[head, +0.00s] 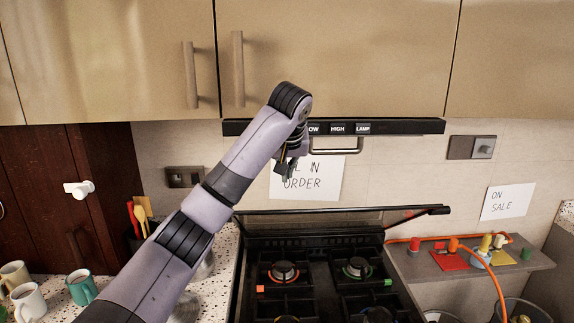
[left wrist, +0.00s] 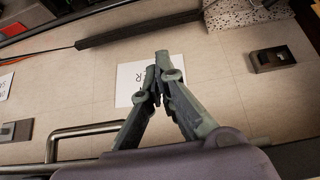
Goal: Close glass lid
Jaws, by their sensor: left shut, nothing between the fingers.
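The glass lid (head: 325,219) is a dark framed panel at the back of the black gas stove (head: 310,262). It is raised and seen almost edge-on, and the burners in front are uncovered. My left gripper (head: 283,172) is shut and empty, pointing down above the lid's left part, in front of the wall sign. In the left wrist view the closed fingertips (left wrist: 161,62) are over the paper sign (left wrist: 135,85), apart from the dark bar (left wrist: 135,24) at the top, which seems to be the lid's edge. My right gripper is not in view.
The range hood (head: 400,127) with its rail hangs close behind my left wrist, under the cabinets (head: 340,55). Mugs (head: 82,287) and utensils stand on the left counter. A shelf (head: 470,262) with an orange hose is at the right.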

